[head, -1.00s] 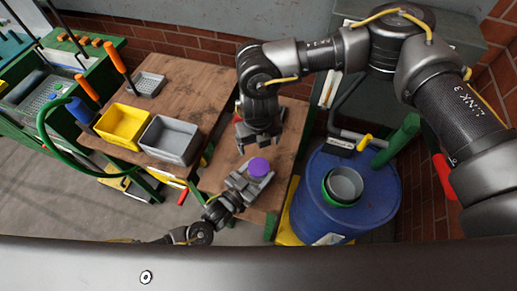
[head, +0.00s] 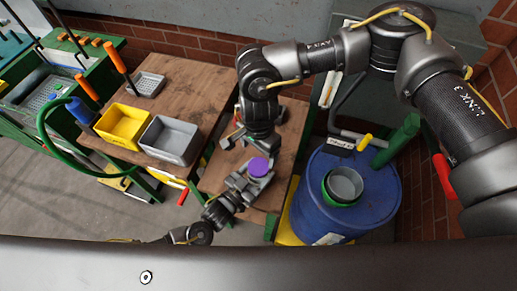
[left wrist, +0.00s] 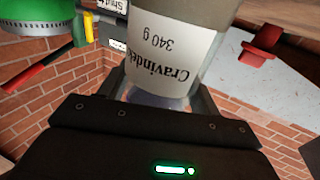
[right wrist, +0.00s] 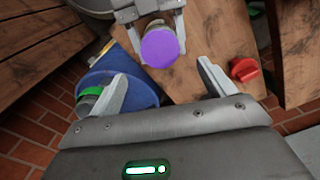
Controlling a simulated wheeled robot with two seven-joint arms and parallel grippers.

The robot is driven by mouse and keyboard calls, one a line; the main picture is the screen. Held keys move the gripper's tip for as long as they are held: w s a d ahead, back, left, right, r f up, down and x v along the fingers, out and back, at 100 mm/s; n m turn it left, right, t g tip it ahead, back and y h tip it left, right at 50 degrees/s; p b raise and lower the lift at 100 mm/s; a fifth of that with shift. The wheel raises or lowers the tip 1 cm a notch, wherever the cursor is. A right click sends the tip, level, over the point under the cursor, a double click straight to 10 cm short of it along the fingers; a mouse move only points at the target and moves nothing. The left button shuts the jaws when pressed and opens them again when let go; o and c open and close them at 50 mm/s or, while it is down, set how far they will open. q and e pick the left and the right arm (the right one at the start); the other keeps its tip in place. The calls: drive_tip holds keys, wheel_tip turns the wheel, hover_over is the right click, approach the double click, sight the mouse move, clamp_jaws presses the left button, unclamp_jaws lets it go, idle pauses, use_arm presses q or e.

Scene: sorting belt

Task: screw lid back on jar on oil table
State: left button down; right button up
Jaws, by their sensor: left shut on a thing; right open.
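The jar (left wrist: 172,50), clear with a white label, is held in my left gripper (head: 250,186), whose fingers are shut around its sides. The purple lid (head: 258,167) sits at the jar's top end. It also shows in the right wrist view (right wrist: 160,47). I cannot tell how tightly it is seated. My right gripper (head: 249,149) is open and empty, just beyond and above the lid in the head view. In the right wrist view its fingers (right wrist: 163,85) are spread wide, with the lid ahead of them and apart from both. The jar's body is mostly hidden in the head view.
A wooden table (head: 218,178) lies under the grippers. A red object (right wrist: 243,70) rests on it. A blue drum (head: 305,215) with a green-rimmed container (head: 343,186) stands close on the right. Yellow (head: 125,124) and grey (head: 170,139) bins stand on the left table.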

sight(259, 166)
idle(0.4)
drive_tip(key=shift+f, duration=4.05)
drive_tip(key=c, duration=1.1)
drive_tip(key=shift+c, duration=0.2)
